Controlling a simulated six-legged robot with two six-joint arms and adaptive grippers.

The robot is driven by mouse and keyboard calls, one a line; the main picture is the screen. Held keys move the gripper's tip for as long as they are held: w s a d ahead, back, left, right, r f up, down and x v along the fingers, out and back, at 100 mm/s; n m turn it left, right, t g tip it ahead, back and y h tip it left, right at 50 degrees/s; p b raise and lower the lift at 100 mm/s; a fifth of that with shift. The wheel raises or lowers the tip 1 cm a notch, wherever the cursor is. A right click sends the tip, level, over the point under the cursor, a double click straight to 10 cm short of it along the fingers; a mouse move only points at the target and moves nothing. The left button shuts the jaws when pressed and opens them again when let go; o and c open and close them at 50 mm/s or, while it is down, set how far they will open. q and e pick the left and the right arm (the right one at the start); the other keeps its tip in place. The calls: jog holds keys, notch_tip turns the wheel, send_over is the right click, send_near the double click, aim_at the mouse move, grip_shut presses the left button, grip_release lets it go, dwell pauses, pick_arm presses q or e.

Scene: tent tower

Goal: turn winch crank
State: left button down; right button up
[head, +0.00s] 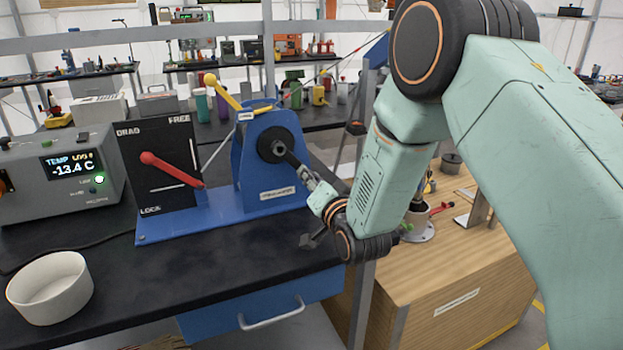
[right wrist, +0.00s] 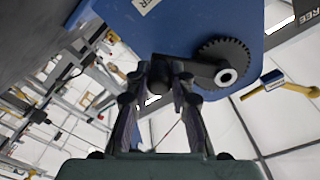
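The blue winch (head: 247,170) stands on the dark bench in the head view. Its round black hub (head: 277,145) faces right, and the dark crank arm (head: 293,160) slants down and right from it. My right gripper (head: 308,178) is at the crank's outer end. In the right wrist view its fingers (right wrist: 160,82) close in on both sides of the dark crank handle (right wrist: 157,87), and it looks shut on it. The toothed hub (right wrist: 226,66) shows to the right there. My left gripper is not in view.
A black panel marked DRAG, FREE and LOCK with a red lever (head: 172,168) stands left of the winch. A yellow-knobbed lever (head: 222,92) rises behind it. A grey temperature box (head: 65,180) and a white bowl (head: 50,287) are at left. A wooden cabinet (head: 440,280) stands right.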

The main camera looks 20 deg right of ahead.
grip_shut()
jog(key=shift+f, duration=0.1)
jog(key=shift+a+f+m, duration=0.35)
jog(key=shift+a+m, duration=0.1)
jog(key=shift+m, duration=0.25)
jog(key=shift+a+f+m+b, duration=0.15)
jog(key=shift+a+f+m, duration=0.1)
jog(key=shift+a+m, duration=0.45)
jog(key=shift+a+f+m+b, duration=0.15)
jog(key=shift+a+f+m, duration=0.15)
jog(key=shift+m, duration=0.7)
jog(key=shift+a, duration=0.1)
jog(key=o, duration=0.6)
grip_release()
jog(key=shift+r, duration=0.1)
